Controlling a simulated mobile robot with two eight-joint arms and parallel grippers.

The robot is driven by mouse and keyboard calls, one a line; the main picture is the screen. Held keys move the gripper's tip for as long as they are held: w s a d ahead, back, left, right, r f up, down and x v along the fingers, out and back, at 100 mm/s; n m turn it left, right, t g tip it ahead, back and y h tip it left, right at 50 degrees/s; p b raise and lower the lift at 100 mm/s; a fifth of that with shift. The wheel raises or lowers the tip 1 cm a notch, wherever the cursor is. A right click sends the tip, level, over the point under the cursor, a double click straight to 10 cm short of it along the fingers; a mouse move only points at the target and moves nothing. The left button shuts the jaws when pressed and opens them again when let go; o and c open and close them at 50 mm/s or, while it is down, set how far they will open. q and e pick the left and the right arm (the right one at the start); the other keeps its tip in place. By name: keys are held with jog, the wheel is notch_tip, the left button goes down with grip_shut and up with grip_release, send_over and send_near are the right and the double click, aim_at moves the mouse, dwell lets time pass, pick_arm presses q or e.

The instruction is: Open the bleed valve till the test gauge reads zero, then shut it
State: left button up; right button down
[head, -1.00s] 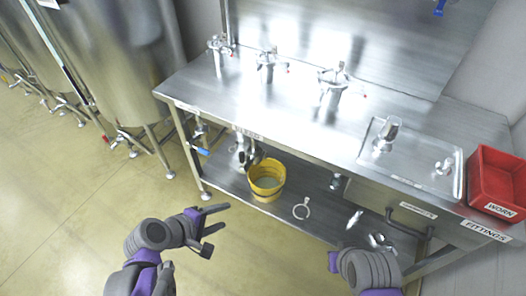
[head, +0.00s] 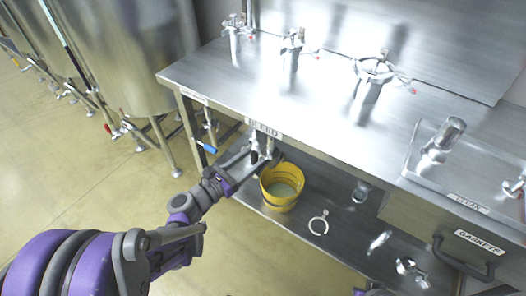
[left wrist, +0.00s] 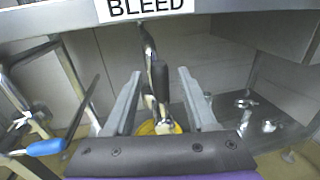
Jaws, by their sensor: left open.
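The bleed valve (head: 268,145) hangs under the front edge of the steel bench, below a BLEED label (head: 264,128). In the left wrist view its dark lever (left wrist: 160,80) points down between my fingers. My left gripper (head: 262,156) is open, with one finger on each side of the lever and a gap visible on both sides. Whether the valve is open or shut I cannot tell. I cannot make out a gauge dial or reading. My right gripper is out of view; only a purple bit of that arm shows at the bottom edge.
A yellow bucket (head: 282,188) with liquid stands on the lower shelf below the valve. A blue-handled valve (head: 208,148) is to the left, near the bench leg. A ring clamp (head: 319,223) and small fittings lie on the shelf. A GASKETS drawer (head: 440,228) is at right.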

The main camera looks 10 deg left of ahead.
pick_arm(q)
jog(key=shift+x, duration=2.4)
jog(key=shift+c, duration=0.2)
grip_shut()
